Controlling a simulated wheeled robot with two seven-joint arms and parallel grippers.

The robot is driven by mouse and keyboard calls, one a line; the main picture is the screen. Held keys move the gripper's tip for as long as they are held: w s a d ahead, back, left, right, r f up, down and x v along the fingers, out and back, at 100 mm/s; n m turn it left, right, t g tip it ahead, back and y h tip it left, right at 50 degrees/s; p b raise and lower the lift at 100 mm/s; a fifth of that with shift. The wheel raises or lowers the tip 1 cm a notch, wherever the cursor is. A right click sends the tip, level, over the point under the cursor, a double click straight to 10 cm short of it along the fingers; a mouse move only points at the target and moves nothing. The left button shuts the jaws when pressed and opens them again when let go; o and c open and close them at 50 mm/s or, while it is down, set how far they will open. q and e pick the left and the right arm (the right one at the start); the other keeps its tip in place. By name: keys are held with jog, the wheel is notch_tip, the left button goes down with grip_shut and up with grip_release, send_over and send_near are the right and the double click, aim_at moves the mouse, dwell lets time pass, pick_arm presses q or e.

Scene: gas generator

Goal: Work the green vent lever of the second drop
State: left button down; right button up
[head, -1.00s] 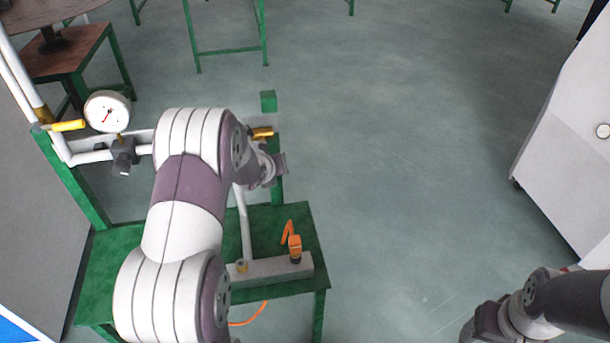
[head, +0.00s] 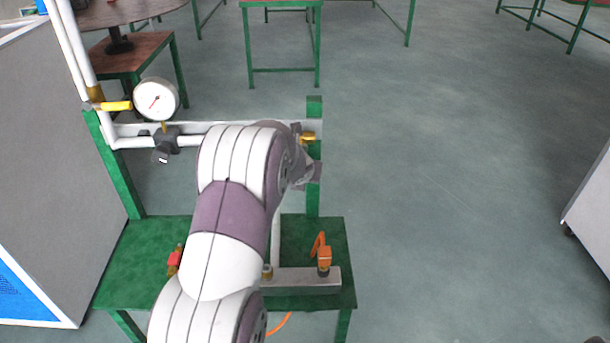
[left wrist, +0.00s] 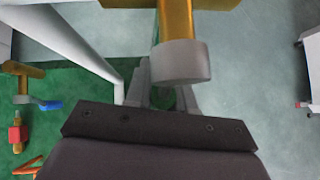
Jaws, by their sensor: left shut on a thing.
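My left arm covers much of the rig in the head view, and its gripper (head: 310,172) is at the right end of the grey pipe, beside a brass fitting (head: 308,138). In the left wrist view the brass valve body (left wrist: 176,22) ends in a grey cap (left wrist: 181,62) just in front of my left gripper (left wrist: 166,97). The fingers are shut on a small green piece (left wrist: 181,98), seen between them and partly hidden by the cap; it looks like the green vent lever. My right gripper is out of view.
A blue lever (left wrist: 50,105) shows in the left wrist view. Open floor lies right.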

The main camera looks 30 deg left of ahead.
pick_arm(q)
jog(key=shift+f, duration=0.1)
jog(key=c, duration=1.1)
grip_release()
jog(key=shift+o, duration=0.2)
jog(key=shift+s+d+r, duration=0.1)
jog(key=shift+s+r, duration=0.2)
jog(key=shift+r, duration=0.2)
jog(key=p+v, duration=0.4)
jog(key=v, duration=0.7)
jog(key=shift+s, duration=0.3)
jog(key=shift+d+r, duration=0.1)
jog(key=shift+r, duration=0.05)
